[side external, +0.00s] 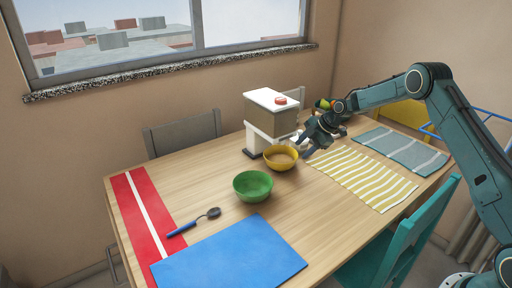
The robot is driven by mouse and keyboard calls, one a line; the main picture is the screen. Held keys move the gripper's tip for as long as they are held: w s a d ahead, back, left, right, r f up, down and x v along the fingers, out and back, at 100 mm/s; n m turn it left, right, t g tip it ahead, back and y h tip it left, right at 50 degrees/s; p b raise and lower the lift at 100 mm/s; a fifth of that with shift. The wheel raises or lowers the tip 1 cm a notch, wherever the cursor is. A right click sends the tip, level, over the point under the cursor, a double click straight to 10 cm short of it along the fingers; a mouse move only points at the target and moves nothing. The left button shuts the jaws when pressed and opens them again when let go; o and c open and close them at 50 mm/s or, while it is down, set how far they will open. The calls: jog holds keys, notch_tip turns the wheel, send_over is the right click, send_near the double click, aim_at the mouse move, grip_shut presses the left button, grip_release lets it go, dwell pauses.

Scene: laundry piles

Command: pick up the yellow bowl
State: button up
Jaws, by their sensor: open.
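The yellow bowl (281,158) stands upright on the wooden table, in front of a white and brown machine. It looks empty. My gripper (304,148) is open and empty, above the table just to the right of the bowl's rim. The picture is too small to tell how much space lies between the fingers and the rim.
A green bowl (253,186) stands to the left and nearer. The machine (270,118) rises close behind the yellow bowl. A striped yellow cloth (362,177), a blue mat (230,256), a red cloth (146,225) and a spoon (194,222) lie on the table.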

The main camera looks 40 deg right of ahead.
aim_at(289, 162)
jog(key=shift+x, duration=3.15)
jog(key=shift+s+x, duration=0.1)
jog(key=shift+x, duration=1.2)
jog(key=shift+s+x, duration=0.15)
jog(key=shift+x, duration=1.15)
jog(key=shift+a+f, duration=0.1)
jog(key=shift+a, duration=0.05)
grip_shut()
